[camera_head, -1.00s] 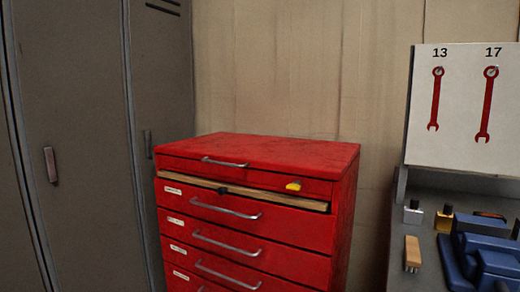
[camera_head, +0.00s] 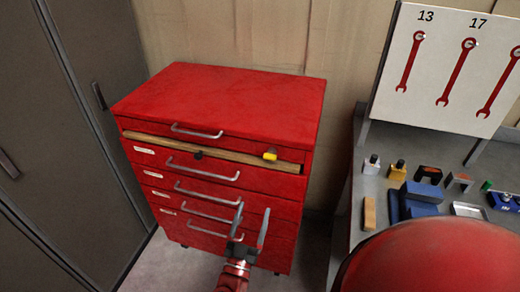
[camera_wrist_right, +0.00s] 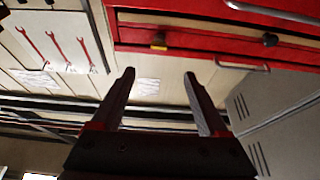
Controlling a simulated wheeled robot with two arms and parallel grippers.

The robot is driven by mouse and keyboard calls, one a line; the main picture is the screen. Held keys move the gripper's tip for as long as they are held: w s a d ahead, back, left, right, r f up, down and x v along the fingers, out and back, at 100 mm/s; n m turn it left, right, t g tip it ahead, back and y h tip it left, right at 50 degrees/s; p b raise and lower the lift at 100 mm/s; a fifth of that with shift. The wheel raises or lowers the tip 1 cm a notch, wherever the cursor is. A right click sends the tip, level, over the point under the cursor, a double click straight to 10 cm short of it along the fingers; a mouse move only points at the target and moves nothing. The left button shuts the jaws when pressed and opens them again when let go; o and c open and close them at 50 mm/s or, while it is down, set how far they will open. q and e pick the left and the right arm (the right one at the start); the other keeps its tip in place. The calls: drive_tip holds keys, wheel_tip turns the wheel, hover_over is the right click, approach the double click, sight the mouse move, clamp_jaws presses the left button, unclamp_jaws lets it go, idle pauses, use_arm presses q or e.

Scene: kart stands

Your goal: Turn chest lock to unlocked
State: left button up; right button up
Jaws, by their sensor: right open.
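The red tool chest (camera_head: 225,95) stands against the wall in the head view. A small yellow lock knob (camera_head: 270,155) sits at the right of its front, near a wooden strip; its turn position is too small to read. My left gripper is not seen.
A small black knob (camera_head: 198,155) and several metal drawer handles (camera_head: 202,175) stick out of the chest front. Grey lockers (camera_head: 60,130) stand at the left. A workbench with blocks (camera_head: 420,195) and a wrench board (camera_head: 440,65) is at the right.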

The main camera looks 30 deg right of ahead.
sight(270, 157)
drive_tip(key=p+x, duration=0.2)
drive_tip(key=x, duration=1.4)
drive_tip(key=shift+d+p, duration=0.2)
drive_tip(key=shift+p, duration=0.15)
drive_tip(key=shift+r, duration=0.15)
clamp_jaws()
